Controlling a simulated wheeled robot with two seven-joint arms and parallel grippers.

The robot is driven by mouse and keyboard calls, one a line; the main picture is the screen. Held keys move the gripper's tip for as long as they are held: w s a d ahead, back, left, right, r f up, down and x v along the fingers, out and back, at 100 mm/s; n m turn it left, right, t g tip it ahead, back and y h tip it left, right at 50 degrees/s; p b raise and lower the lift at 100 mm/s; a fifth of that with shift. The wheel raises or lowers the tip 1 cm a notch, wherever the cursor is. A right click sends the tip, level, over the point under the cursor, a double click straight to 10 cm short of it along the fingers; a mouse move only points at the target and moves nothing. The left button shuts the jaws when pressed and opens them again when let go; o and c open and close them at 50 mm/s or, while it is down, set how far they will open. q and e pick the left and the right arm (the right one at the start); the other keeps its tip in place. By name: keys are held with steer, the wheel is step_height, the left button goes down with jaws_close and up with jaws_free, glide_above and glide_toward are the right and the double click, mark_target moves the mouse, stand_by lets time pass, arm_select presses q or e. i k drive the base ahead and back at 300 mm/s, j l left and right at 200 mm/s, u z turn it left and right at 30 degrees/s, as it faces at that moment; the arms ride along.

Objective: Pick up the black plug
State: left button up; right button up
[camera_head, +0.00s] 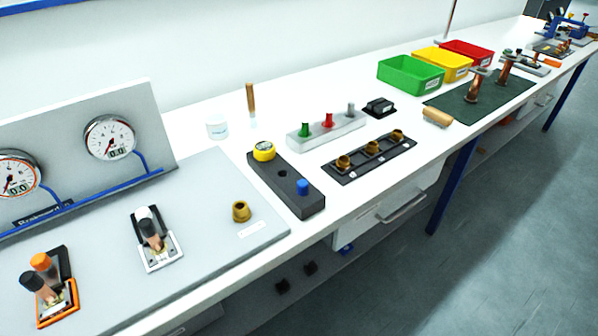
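I cannot pick out the black plug for certain. A black block (262,182) on the bench holds a yellow round cap (264,151) at its far end and a blue plug (303,187) at its near end. Between them is a dark round spot (283,173); I cannot tell whether it is an empty hole or a black top. A small black object (379,107) lies further back on the bench. Neither gripper is in view.
A grey board (215,200) with gauges, two handled fittings (155,238) and a brass fitting (240,211) fills the left. A grey stand (325,130) with coloured plugs and a black rail (345,172) with brass fittings stand mid-bench. Coloured bins (410,75) stand behind.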

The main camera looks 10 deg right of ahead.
mark_target(31, 282)
steer(key=z, duration=0.15)
steer(key=k+l+u, duration=0.15)
steer(key=u, duration=1.4)
